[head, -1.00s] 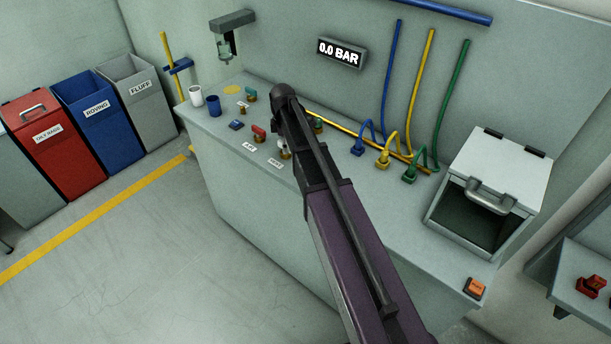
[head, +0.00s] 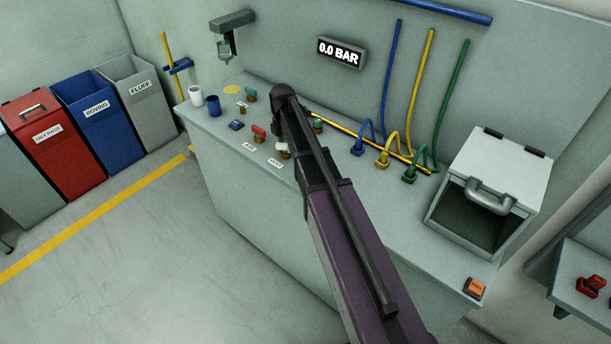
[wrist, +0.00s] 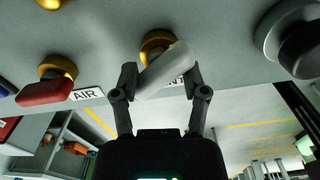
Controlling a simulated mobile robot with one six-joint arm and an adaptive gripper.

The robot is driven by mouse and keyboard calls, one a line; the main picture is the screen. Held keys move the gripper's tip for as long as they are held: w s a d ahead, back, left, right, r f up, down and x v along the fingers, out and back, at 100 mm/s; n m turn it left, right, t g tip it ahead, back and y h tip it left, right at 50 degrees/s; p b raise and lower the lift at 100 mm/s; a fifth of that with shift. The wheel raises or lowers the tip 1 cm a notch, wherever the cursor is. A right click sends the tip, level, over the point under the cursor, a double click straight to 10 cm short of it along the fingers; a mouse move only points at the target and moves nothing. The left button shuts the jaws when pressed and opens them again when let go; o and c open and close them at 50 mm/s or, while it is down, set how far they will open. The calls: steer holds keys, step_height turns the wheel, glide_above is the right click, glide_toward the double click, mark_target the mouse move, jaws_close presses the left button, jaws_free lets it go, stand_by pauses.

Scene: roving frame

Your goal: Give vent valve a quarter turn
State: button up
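The vent valve is a brass stem with a white lever handle (wrist: 165,68). Its label is mostly covered, with only the end letters showing. The white handle also shows in the head view (head: 283,149), just left of my arm on the counter. In the wrist view my gripper (wrist: 161,78) has its two fingers well apart, on either side of the handle. The handle lies diagonally between them, its ends close to or touching the fingers. The fingers are hidden behind my arm in the head view.
The red-handled AIR valve (wrist: 45,91) stands left of the vent valve in the wrist view, and a dark round knob (wrist: 293,42) to the right. Coloured hose fittings (head: 383,158) and an open-fronted box (head: 490,190) stand farther right on the counter (head: 330,215). The display (head: 341,53) reads 0.0 BAR.

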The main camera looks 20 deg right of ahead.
mark_target(285, 143)
steer(key=shift+n, duration=0.7)
steer(key=shift+r, duration=0.3)
step_height(285, 143, up, 13)
steer(key=p, duration=1.4)
steer(key=s+f+m+b, duration=0.3)
steer(key=s+m+b, duration=0.1)
steer(key=s+m, duration=2)
steer(key=shift+s+a+f, duration=0.15)
steer(key=shift+s+f, duration=0.05)
steer(key=shift+s, duration=0.3)
